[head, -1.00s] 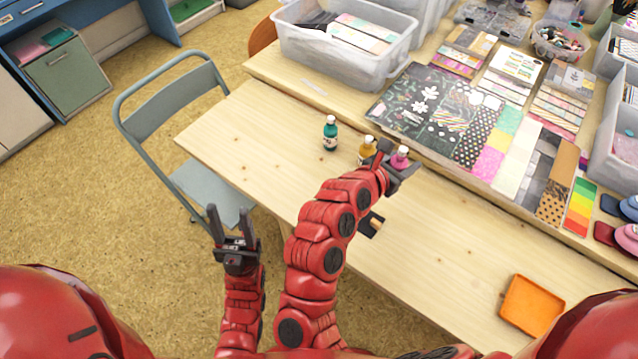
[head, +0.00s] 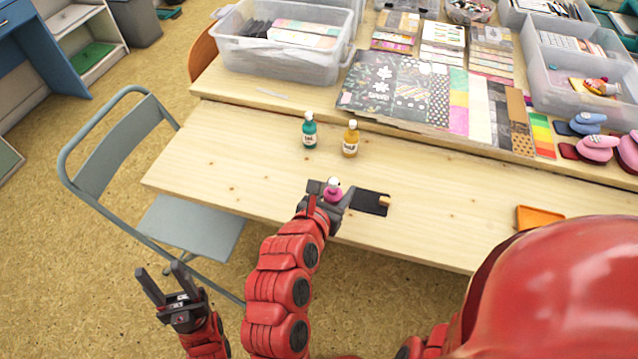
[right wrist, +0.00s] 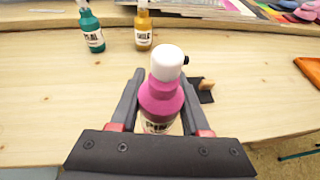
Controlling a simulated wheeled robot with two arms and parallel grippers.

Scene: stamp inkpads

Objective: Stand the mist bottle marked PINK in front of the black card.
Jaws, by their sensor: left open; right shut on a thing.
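The pink mist bottle (head: 333,194) has a white cap. My right gripper (head: 334,188) is shut on it. In the right wrist view the pink bottle (right wrist: 160,102) stands between the two fingers, its label partly hidden by the gripper. The card also shows behind the bottle in the right wrist view (right wrist: 206,97). My left gripper (head: 163,275) is open and empty, low at the left beyond the table edge.
A teal bottle (head: 309,131) and an amber bottle (head: 350,139) stand further back on the table. An orange tray (head: 538,216) sits at the right. Patterned papers (head: 400,90) and clear bins (head: 282,60) fill the back table. A folding chair (head: 185,225) stands left.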

